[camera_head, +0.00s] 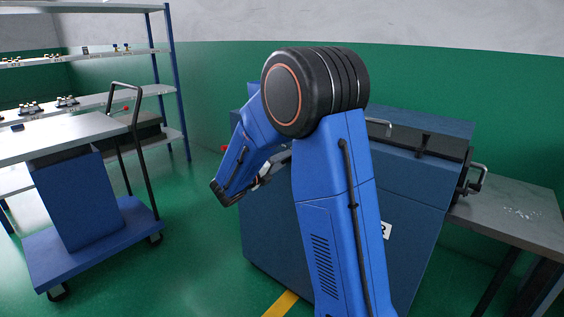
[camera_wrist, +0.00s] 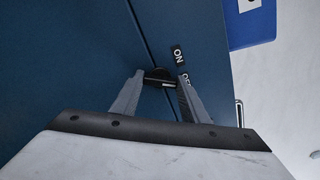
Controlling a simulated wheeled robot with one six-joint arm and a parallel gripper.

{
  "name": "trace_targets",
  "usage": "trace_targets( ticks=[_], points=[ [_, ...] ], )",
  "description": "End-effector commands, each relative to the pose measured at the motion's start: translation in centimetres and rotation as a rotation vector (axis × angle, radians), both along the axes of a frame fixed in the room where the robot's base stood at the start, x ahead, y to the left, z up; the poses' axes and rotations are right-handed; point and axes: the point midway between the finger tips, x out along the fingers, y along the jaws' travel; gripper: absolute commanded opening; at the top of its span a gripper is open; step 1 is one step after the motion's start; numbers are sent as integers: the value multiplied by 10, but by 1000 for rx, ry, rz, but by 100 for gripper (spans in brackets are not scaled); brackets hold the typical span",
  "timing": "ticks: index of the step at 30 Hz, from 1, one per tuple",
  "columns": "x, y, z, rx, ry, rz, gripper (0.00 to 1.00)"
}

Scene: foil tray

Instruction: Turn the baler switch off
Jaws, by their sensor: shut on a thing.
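The baler (camera_head: 270,235) is a big blue machine behind my arm in the head view; its blue face also fills much of the wrist view (camera_wrist: 60,60). The baler switch (camera_wrist: 157,73) is a small black part on that face. My gripper (camera_wrist: 159,78) is shut on it, one finger on each side. A white-on-black ON label (camera_wrist: 178,56) is just right of the switch. An OFF label (camera_wrist: 185,78) below it is partly covered by the right finger. I cannot tell which label the switch points at. In the head view my arm hides the switch.
A blue cart (camera_head: 88,245) stands at the left, with shelves (camera_head: 95,50) behind it. A grey table (camera_head: 510,215) adjoins the baler at the right. Green floor is clear between cart and baler.

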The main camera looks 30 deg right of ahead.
Motion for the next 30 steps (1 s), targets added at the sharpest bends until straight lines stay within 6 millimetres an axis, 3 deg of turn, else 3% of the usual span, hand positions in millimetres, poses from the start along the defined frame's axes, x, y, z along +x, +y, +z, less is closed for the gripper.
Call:
trace_targets(
  ticks=[11,12,14,24,30],
  points=[
    [1,1,0,-1,5,4,18],
    [1,1,0,-1,5,4,45],
    [1,1,0,-1,5,3,59],
    [0,2,0,-1,4,2,59],
    [-6,19,0,-1,4,2,59]
  ],
)
